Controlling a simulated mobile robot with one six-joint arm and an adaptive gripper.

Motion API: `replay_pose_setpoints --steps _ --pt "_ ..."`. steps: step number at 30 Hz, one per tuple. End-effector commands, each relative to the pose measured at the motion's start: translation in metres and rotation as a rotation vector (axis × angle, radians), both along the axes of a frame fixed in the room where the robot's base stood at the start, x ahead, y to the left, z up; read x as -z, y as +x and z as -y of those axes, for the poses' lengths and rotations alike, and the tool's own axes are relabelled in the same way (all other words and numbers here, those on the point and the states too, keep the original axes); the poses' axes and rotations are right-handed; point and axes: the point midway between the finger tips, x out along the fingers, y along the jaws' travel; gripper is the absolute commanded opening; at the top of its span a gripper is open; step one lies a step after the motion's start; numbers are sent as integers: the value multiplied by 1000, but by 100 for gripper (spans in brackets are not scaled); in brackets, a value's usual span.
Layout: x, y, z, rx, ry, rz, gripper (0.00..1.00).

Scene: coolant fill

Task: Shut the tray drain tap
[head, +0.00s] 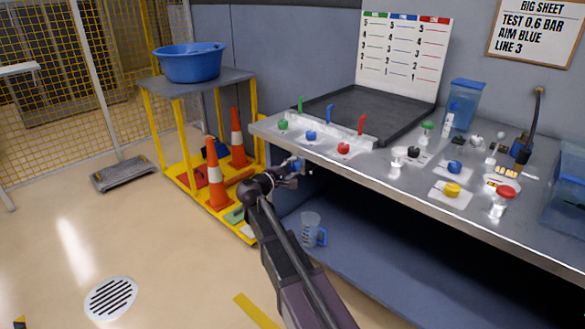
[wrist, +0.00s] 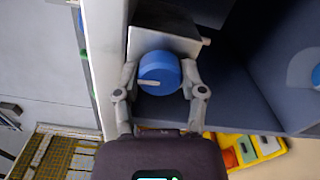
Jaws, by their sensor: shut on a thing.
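The drain tap shows as a round blue knob (wrist: 160,72) with a pale pointer mark lying nearly level toward the left. It sits in front of a grey metal block (wrist: 165,40) under the bench. My gripper (wrist: 161,80) is shut on this knob, one finger on each side. In the head view my gripper (head: 288,172) is at the bench's front edge, below the manifold, and mostly hides the blue knob. The dark tray (head: 400,128) lies on the bench top, with a board of coloured scales behind it.
A pale manifold (head: 325,128) with green, blue and red knobs stands above my gripper. A measuring jug (head: 311,230) is on the lower shelf (head: 370,262). A yellow-framed trolley with a blue basin (head: 188,63) and orange cones (head: 216,175) stands left. The floor at front left is mostly clear.

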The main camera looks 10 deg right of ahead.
Motion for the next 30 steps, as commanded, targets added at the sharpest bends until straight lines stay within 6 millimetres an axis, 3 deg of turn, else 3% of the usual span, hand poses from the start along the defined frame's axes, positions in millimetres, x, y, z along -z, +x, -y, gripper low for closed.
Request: replay_pose_setpoints --steps 18,19,22,30 --pt "-1 2 0 -3 34 53 5" --pt "-1 2 0 -3 34 53 56" --pt "-1 2 0 -3 35 52 86" --pt "0 1 0 -1 36 51 87"
